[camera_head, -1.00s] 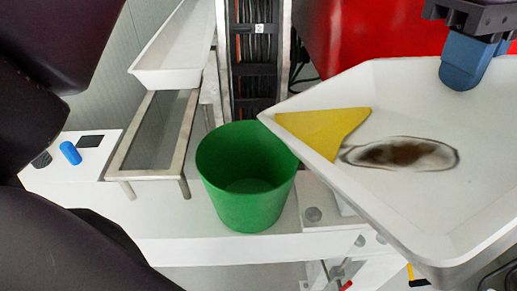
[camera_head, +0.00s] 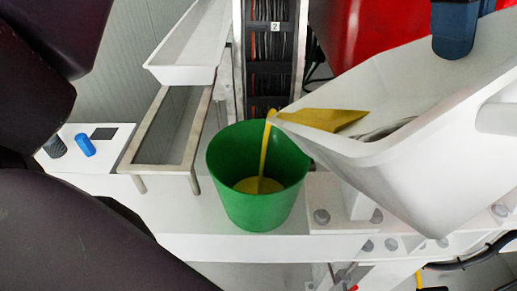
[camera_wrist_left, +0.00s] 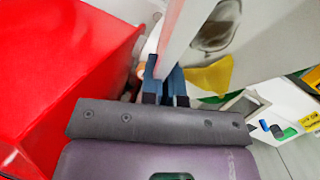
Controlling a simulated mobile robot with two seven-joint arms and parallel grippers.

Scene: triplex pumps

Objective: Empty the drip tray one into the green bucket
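The white drip tray (camera_head: 440,130) is tilted at the right of the head view, its left corner lowest and just above the green bucket (camera_head: 255,205). Yellow liquid (camera_head: 325,117) lies in that corner and runs in a thin stream into the bucket, where a yellow pool (camera_head: 258,186) covers part of the bottom. My left gripper (camera_head: 457,32) is at the tray's far rim. In the left wrist view, its blue fingers (camera_wrist_left: 166,82) are closed on the white rim. My right gripper is not visible.
The bucket stands on a white ledge (camera_head: 190,222). To its left are a metal-framed tray stand (camera_head: 140,150) and another white tray (camera_head: 190,45). A cable rack (camera_head: 270,60) and red housing (camera_head: 360,35) stand behind. A blue knob (camera_head: 86,145) sits far left.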

